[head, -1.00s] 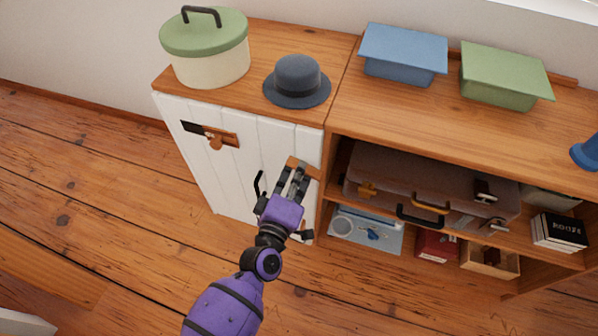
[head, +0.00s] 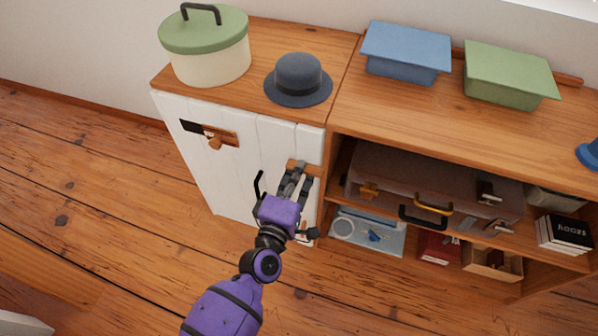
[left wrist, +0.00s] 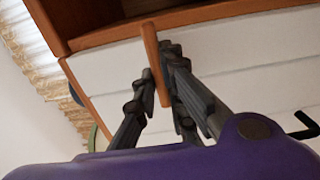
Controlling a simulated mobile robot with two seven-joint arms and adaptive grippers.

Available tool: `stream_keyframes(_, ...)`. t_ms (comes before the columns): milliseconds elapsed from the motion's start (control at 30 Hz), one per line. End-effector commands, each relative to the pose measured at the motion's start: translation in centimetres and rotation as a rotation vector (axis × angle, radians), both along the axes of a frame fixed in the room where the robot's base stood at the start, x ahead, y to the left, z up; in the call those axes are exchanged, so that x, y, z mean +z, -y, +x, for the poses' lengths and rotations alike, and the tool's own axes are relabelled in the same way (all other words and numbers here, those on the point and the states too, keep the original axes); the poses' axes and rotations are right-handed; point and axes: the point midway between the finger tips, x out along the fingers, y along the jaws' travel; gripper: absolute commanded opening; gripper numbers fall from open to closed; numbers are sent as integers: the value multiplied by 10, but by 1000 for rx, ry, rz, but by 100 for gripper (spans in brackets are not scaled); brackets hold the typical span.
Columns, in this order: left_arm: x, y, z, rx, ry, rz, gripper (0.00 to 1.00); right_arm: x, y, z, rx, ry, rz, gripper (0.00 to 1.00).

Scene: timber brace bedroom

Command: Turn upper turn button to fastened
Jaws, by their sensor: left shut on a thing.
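The white plank door (head: 250,160) of the low cabinet is upright and looks closed. A small wooden turn button (head: 306,169) sits near its upper right edge, partly hidden by my left gripper. My left gripper (head: 297,176) reaches up from below and is shut on this turn button. My right gripper is out of view.
Another wooden piece (head: 222,136) with a dark strip is on the door's upper left. A green-lidded pot (head: 208,60) and a grey hat (head: 298,76) stand on top. Open shelves to the right hold a suitcase (head: 400,180). Floor in front is clear.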

Motion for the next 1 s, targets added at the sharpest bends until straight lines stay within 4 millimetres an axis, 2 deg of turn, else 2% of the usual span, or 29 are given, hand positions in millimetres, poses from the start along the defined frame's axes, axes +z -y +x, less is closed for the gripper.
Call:
stream_keyframes(133, -1, 0, -1, 0, -3, -1, 0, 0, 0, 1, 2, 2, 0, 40)
stream_keyframes(167, -1, 0, -1, 0, -3, -1, 13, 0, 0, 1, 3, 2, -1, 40)
stream_keyframes(300, -1, 0, 0, 0, -2, 0, 29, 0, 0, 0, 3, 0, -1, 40)
stream_keyframes(667, -1, -2, -5, 0, -2, 1, 29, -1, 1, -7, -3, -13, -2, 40)
stream_keyframes(767, -2, -6, -16, 1, -3, 1, 29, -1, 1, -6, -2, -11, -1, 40)
stream_keyframes(1000, -2, -21, -65, 0, -3, 3, 29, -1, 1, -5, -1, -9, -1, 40)
